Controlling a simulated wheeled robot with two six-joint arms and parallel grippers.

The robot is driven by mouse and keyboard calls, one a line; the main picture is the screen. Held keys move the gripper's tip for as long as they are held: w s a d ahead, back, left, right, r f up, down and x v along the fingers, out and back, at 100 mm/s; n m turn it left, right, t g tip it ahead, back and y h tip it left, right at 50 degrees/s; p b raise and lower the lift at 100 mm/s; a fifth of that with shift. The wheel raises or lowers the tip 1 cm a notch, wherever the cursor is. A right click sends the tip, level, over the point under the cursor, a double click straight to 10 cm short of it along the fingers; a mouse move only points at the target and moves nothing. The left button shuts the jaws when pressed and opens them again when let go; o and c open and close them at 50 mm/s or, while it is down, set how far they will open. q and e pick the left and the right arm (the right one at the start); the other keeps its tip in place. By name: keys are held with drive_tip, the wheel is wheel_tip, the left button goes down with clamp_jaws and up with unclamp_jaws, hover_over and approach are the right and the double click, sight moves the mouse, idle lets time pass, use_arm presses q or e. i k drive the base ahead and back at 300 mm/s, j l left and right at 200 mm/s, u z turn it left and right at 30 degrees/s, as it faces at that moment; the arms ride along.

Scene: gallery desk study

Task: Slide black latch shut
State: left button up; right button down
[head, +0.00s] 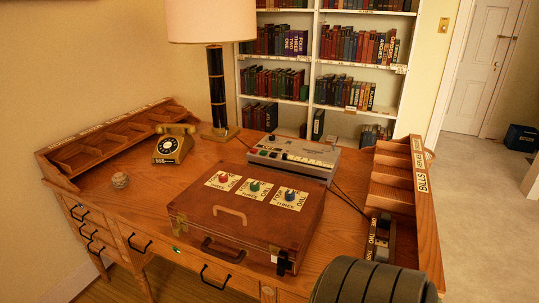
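A brown case (246,219) lies closed on the wooden desk, with a tan handle on its lid and a dark handle on its front. A small black latch (284,264) is at the right end of the case's front, beside a pale tag. It is too small to tell whether it is open or shut. A small green piece (177,249) is at the left end of the front. Neither of my grippers is in view.
A tape recorder-like device (295,157) stands behind the case. A yellow telephone (173,144), a lamp (217,90) and a small round object (120,180) are to the left. A dark ribbed cylinder (375,283) fills the bottom right. Pigeonhole racks line both desk sides.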

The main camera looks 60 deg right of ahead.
sight(283, 265)
drive_tip(key=z, duration=2)
drive_tip(key=k+j+u, duration=0.35)
drive_tip(key=i+l, duration=0.1)
